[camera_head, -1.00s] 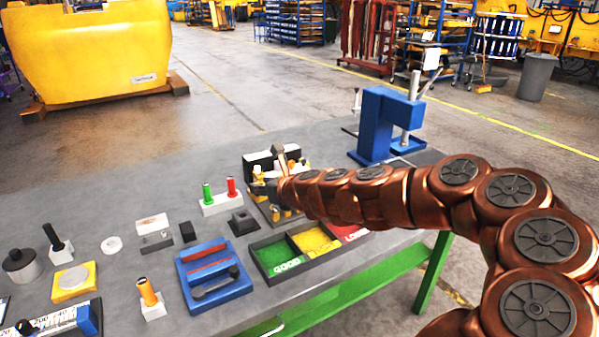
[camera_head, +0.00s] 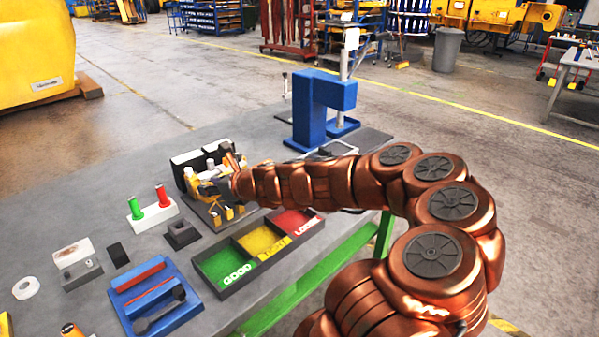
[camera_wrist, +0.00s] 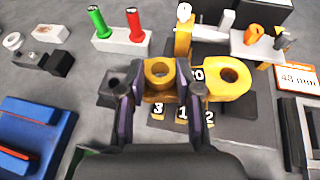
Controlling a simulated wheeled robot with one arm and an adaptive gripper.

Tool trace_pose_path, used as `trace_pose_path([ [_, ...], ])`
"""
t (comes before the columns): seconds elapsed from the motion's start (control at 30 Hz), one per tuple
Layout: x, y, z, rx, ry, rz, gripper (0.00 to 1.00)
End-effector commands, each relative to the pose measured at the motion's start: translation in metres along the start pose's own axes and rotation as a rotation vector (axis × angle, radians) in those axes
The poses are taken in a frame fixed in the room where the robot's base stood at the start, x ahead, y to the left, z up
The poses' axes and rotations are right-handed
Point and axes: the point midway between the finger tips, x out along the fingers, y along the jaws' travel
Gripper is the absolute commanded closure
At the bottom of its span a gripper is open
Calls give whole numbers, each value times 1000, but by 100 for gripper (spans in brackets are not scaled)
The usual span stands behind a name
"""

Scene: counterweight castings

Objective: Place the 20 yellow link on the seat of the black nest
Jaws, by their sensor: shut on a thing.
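My gripper (camera_wrist: 165,92) is at the rack board, shown also in the head view (camera_head: 216,186). Its two dark fingers are shut on a yellow link (camera_wrist: 159,86) with a round hole facing up. A second yellow link (camera_wrist: 228,80) with a hole lies just right of the fingers. A partly hidden "20" mark shows between the right finger and this second link; I cannot tell which link it belongs to. The black nest (camera_head: 182,235), a square block with a raised seat, stands left of the gripper; it is partly behind the left finger in the wrist view (camera_wrist: 113,84).
The rack board (camera_wrist: 232,128) has labels 1, 2, 3. A white block with green and red plugs (camera_head: 152,213) stands behind the nest. A sorting tray (camera_head: 225,290) lies in front, a blue fixture (camera_head: 150,300) to the left. A blue press (camera_head: 322,105) stands behind right.

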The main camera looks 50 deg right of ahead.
Motion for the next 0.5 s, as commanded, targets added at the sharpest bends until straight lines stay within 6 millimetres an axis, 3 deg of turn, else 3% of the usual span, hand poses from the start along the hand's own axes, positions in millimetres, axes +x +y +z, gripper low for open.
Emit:
trace_pose_path([
  [0.1,-20,-32,-16,12,1,-32,100],
  [0.5,-101,-118,-58,48,3,-127,100],
])
